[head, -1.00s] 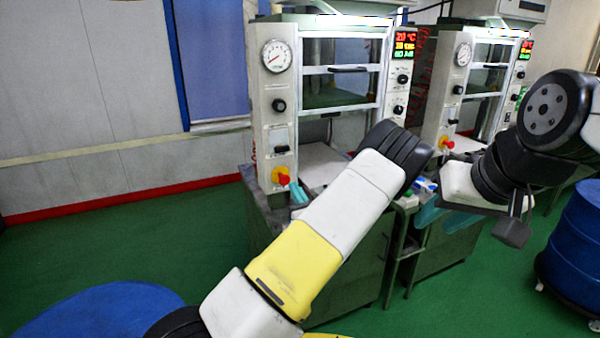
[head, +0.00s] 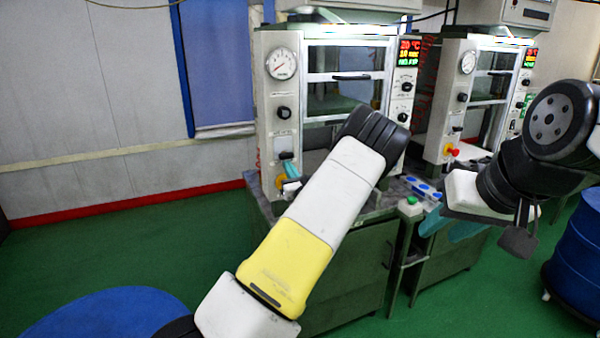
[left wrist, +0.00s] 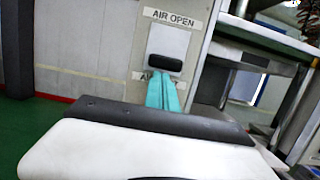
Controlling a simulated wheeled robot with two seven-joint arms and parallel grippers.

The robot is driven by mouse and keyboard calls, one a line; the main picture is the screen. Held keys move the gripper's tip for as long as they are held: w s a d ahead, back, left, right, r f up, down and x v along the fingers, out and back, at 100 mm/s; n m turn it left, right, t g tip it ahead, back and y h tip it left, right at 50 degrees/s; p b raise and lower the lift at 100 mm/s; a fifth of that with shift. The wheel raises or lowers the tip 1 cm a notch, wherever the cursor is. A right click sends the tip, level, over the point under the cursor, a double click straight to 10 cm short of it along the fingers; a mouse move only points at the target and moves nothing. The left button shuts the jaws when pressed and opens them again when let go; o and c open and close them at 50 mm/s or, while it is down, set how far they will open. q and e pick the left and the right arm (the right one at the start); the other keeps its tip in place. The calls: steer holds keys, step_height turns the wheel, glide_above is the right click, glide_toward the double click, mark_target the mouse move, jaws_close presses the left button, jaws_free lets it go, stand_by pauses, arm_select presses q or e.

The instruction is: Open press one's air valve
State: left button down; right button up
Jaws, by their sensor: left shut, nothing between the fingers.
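Press one (head: 259,105) is the nearer machine in the head view, with a gauge and knobs on its front post. Its air valve is a black lever on a pale plate, in the left wrist view (left wrist: 165,63), below an "AIR OPEN" label (left wrist: 173,17). A second label under the lever is partly hidden by my fingers. My left gripper (head: 289,165) is shut and empty, its teal fingertips at the post. In the left wrist view the fingertips (left wrist: 163,80) are just below the lever; contact is unclear. My right gripper (head: 449,222) has teal fingers apart and appears empty.
A red and yellow stop button (head: 280,181) sits just below my left gripper, partly hidden. A second press (head: 447,90) stands to the right. A blue drum (head: 578,250) is at the right edge. Open green floor (head: 110,250) lies left of press one.

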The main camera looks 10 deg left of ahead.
mark_target(283, 144)
arm_select(q)
steer(key=shift+r, duration=2.35)
